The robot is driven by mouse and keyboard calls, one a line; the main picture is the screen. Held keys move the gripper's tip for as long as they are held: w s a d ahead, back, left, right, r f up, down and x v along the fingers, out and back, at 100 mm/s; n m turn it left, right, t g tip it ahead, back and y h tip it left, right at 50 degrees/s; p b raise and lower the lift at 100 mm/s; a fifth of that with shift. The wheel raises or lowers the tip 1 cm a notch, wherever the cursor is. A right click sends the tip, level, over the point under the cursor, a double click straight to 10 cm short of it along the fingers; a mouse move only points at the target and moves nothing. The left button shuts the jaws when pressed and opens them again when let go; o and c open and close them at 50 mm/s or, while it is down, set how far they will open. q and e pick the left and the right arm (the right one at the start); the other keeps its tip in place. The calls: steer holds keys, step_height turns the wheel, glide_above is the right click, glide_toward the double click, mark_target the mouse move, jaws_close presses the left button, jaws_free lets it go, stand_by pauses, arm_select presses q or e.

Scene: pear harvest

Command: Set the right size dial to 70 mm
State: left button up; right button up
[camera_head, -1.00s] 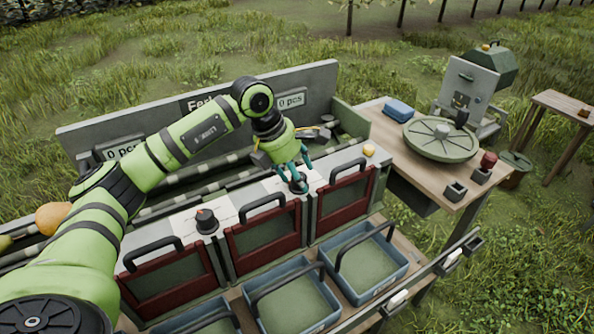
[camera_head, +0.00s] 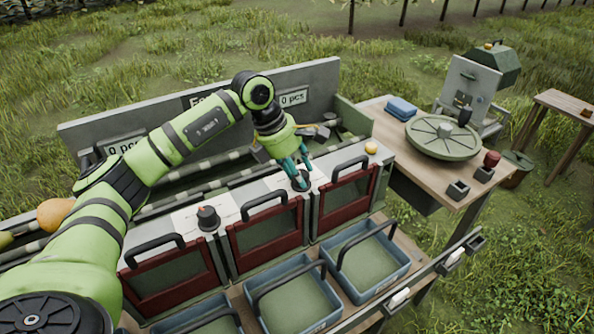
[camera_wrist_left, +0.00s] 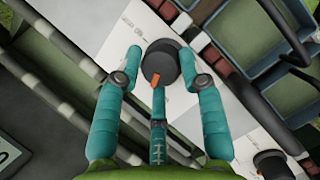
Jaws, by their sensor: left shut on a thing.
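The right size dial (camera_wrist_left: 158,62) is a dark round knob with an orange pointer, on a white panel with a printed scale. In the head view it (camera_head: 301,185) is mostly covered by my fingers. My left gripper (camera_head: 298,175) reaches down onto it, with teal fingers around the knob, shut on it. In the left wrist view the pointer is toward the lower edge of the knob; the scale's numbers are too small to read. The left size dial (camera_head: 207,217) is a dark knob with an orange mark. My right gripper is not in view.
Black handles (camera_head: 264,204) and red-framed doors stand just in front of the dials. Blue crates (camera_head: 372,290) sit below. A yellow button (camera_head: 371,148) is to the right of the right dial. A side table with a round green turntable (camera_head: 443,137) stands at the right.

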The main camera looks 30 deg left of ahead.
arm_select(q)
steer(key=m, duration=0.2)
steer(key=m+g, duration=0.1)
steer(key=m, duration=0.1)
steer(key=m+g+h+b, duration=0.1)
steer(key=m, duration=0.1)
steer(key=shift+w+d, duration=0.2)
steer(key=shift+d, duration=0.05)
steer(key=shift+f+m+g, duration=0.15)
steer(key=shift+m+g, duration=0.85)
steer(key=shift+m, duration=1.1)
steer(key=shift+f, duration=0.1)
steer(key=o, duration=1.1)
steer(key=shift+c, duration=0.2)
steer(key=shift+d+r, duration=0.1)
steer(key=shift+r, duration=0.1)
steer(key=shift+w+a+r, duration=0.15)
steer(key=shift+a+r, duration=0.2)
steer(key=shift+r, duration=0.1)
steer(key=s+v, duration=0.1)
steer(key=v, duration=0.9)
steer(key=shift+w+r, duration=0.45)
steer(key=shift+r, duration=0.05)
